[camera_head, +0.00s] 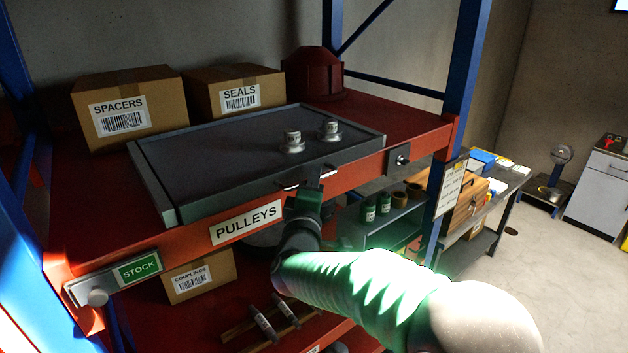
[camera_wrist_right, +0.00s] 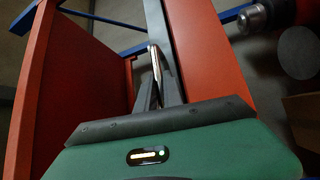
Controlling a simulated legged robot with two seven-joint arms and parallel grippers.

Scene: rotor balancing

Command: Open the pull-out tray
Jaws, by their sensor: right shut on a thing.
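The pull-out tray (camera_head: 220,163) is a flat grey tray with a raised rim on the red upper shelf. Two small metal pulleys (camera_head: 293,141) stand upright on it towards its right side. A metal bar handle (camera_head: 290,184) is at the tray's front edge, and it also shows in the right wrist view (camera_wrist_right: 155,62). My right gripper (camera_head: 312,190) comes from below right and is shut on the handle. In the right wrist view my gripper's fingers (camera_wrist_right: 160,92) meet around the handle. My left gripper is not in view.
Boxes labelled SPACERS (camera_head: 135,105) and SEALS (camera_head: 232,92) stand behind the tray, with a dark red housing (camera_head: 313,74) beside them. A latch knob (camera_head: 402,160) is on the shelf front right of the handle. A blue post (camera_head: 462,80) rises at the right.

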